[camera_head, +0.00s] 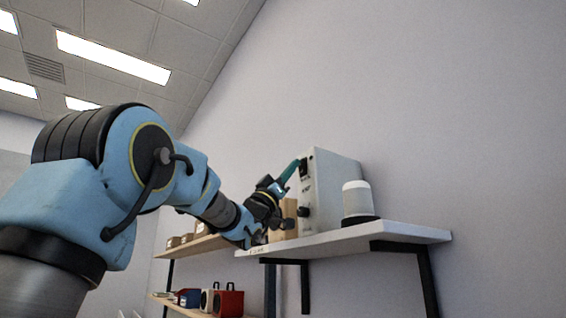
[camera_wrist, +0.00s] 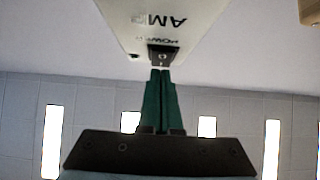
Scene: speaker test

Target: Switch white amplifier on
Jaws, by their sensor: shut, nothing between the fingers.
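The white amplifier (camera_head: 335,190) stands upright on a white wall shelf (camera_head: 400,233) in the head view. Its front face also shows upside down in the wrist view (camera_wrist: 190,25), with the letters "AMP" and smaller print. A black power switch (camera_wrist: 163,56) sits on that face, near the top of the amplifier; it also shows in the head view (camera_head: 306,164). My gripper (camera_wrist: 161,73) is shut and empty, its green fingertips right at the switch. I cannot tell whether they touch it. The switch's position is partly hidden by the fingertips.
A white and grey round speaker (camera_head: 357,200) stands right of the amplifier on a black base. A wooden box (camera_head: 288,215) is at its left. Lower left, shelves (camera_head: 195,246) hold boxes and a red speaker (camera_head: 229,301). The wall is close behind.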

